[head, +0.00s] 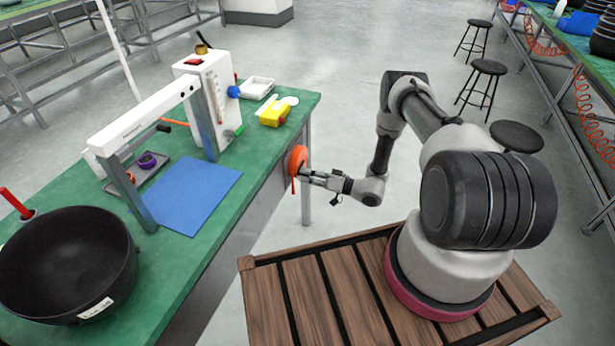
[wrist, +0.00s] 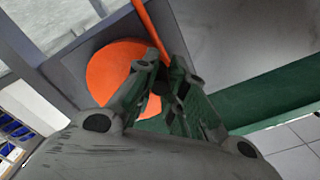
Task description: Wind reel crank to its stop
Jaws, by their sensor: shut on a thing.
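The orange reel (head: 297,162) is mounted at the side of the green bench, near its far right corner. My gripper (head: 306,176) reaches it from the right. In the wrist view the reel (wrist: 118,72) is a round orange disc, partly hidden behind my gripper (wrist: 172,85). The fingers are closed at the disc's right part. The crank handle itself is hidden between the fingers, so its angle cannot be told. An orange strip or hose (wrist: 152,30) runs up from the reel past the fingertips.
The green bench (head: 190,265) holds a black bowl (head: 65,262), a blue mat (head: 188,193), a white box unit (head: 205,95) and a yellow bin (head: 271,113). Stools (head: 488,75) stand farther back. Open floor (head: 345,115) lies between bench and stools.

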